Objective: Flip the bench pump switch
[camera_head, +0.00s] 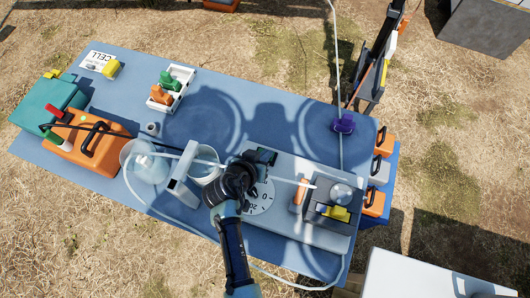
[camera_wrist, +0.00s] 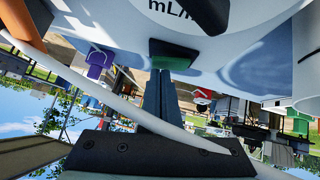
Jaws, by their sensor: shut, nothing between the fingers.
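The bench pump (camera_head: 310,228) is a long pale grey unit on the blue table, with a round white dial (camera_head: 262,200) bearing numbers. In the wrist view, part of a dial marked "mL" (camera_wrist: 172,7) shows on a white face. My gripper (camera_head: 268,156) is over the pump's left end, beside the dial, shut and empty. In the wrist view, my dark fingers (camera_wrist: 160,88) reach up to a small green block (camera_wrist: 172,55) at the white face. I cannot tell whether this block is the switch, or whether the fingers touch it. My wrist hides part of the pump.
A clear tube (camera_head: 225,166) runs past my gripper. A white stand (camera_head: 180,175), a clear jar (camera_head: 148,170) and an orange case (camera_head: 88,145) stand to the left. A purple clamp (camera_head: 344,123) is at the upper right. The table's upper middle (camera_head: 250,110) is clear.

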